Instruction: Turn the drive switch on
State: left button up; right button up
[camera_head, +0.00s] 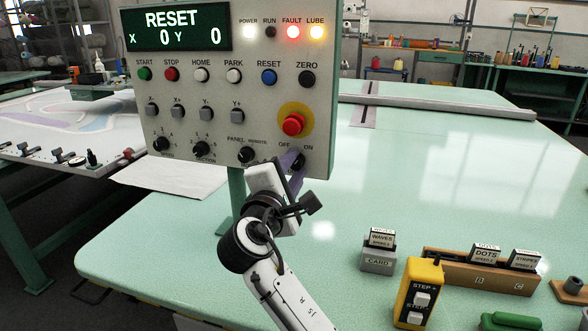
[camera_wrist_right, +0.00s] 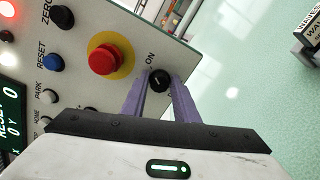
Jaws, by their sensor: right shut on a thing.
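The drive switch (camera_head: 297,161) is a black rotary knob at the lower right of the grey control panel (camera_head: 222,112), marked OFF and ON. In the right wrist view the knob (camera_wrist_right: 159,80) sits between the two purple fingers of my right gripper (camera_wrist_right: 163,88). In the head view the same right gripper (camera_head: 292,162) reaches up to the panel and its fingers partly cover the knob. The gripper is shut on the knob. The exact angle of the knob's pointer is hard to tell. My left gripper is not in view.
A red emergency button (camera_head: 293,124) on a yellow disc sits just above the switch. The display (camera_head: 175,28) reads RESET, X 0, Y 0; POWER, FAULT and LUBE lamps are lit. A yellow step pendant (camera_head: 418,291) and a card holder (camera_head: 379,262) stand on the green table (camera_head: 440,180).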

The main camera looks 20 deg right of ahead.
dwell(0.5)
jog(key=o, duration=1)
jog(key=shift+o, duration=0.2)
